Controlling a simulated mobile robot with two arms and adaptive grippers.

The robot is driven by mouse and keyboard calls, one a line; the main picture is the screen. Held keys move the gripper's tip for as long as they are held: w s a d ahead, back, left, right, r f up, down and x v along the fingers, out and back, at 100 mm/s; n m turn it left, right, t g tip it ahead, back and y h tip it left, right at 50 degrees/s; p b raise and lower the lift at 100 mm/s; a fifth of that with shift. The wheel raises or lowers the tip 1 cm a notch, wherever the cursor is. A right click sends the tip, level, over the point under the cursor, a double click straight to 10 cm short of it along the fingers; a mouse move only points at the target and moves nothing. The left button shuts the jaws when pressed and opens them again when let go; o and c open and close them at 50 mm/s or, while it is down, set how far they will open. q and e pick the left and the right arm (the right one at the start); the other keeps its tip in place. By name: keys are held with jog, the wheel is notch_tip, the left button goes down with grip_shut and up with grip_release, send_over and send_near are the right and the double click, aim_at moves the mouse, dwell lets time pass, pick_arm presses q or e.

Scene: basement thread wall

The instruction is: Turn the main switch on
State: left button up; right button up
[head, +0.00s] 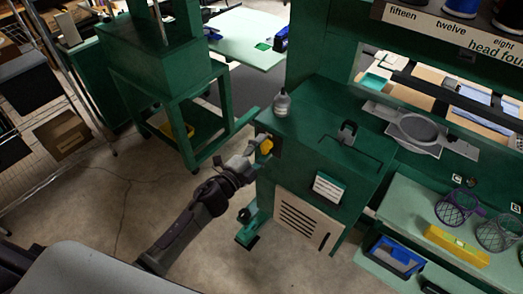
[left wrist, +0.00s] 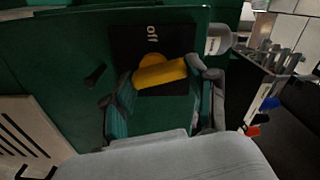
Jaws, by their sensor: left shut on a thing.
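The main switch has a yellow handle (head: 266,146) on the side of the green machine cabinet (head: 318,128). In the left wrist view the yellow handle (left wrist: 160,74) sits on a black plate (left wrist: 152,43) with the word "off" beside it, turned sideways. The handle lies across the picture, slightly tilted. My left gripper (head: 256,146) has its fingers on either side of the handle and is shut on it; the gripper also shows in the left wrist view (left wrist: 165,92). Any other label on the plate is hidden. My right gripper is not in view.
A clear bottle (head: 282,103) stands on the cabinet top near the switch. A green stand (head: 178,83) is to the left, with bare floor (head: 135,180) between it and my arm. A bench (head: 425,205) with mesh cups and a yellow block is at right.

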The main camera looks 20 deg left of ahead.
pick_arm(q)
jog(key=shift+d+f+m+b, duration=0.15)
jog(key=shift+m+b, duration=0.25)
jog(key=shift+m, duration=0.9)
jog(key=shift+s+m, duration=0.1)
jog(key=shift+m, duration=0.2)
jog(key=o, duration=1.2)
jog(key=shift+c, duration=0.2)
jog(key=v, duration=1.2)
